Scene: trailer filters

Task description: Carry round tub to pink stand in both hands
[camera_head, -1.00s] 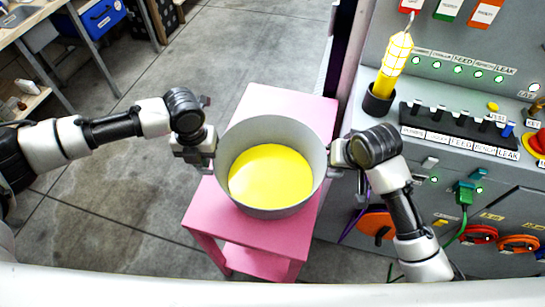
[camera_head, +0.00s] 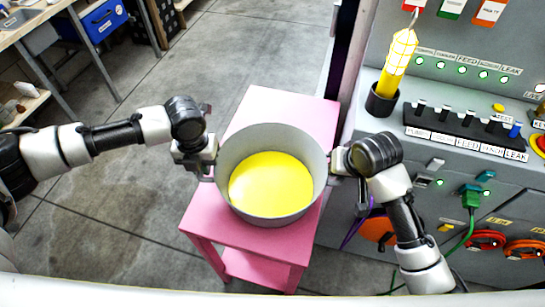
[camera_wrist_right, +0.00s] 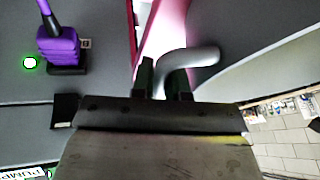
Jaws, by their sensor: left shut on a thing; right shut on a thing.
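The round grey tub (camera_head: 270,138), with a flat yellow surface (camera_head: 270,184) inside, is level between my two grippers in the head view. My left gripper (camera_head: 209,163) is shut on the tub's left side, where the handle is mostly hidden. My right gripper (camera_head: 336,161) is shut on its right handle; the wrist view shows the curved grey handle (camera_wrist_right: 190,57) between the dark fingers (camera_wrist_right: 166,82). The pink stand (camera_head: 285,107) is below and behind the tub in the picture. The tub hides part of its top, and I cannot tell whether they touch.
A grey control panel (camera_head: 465,110) with switches, a yellow caged lamp (camera_head: 398,55) and cables is close on the right, beside my right arm. A workbench (camera_head: 32,25) and blue box (camera_head: 102,18) are at upper left. Open floor (camera_head: 245,45) lies beyond the stand.

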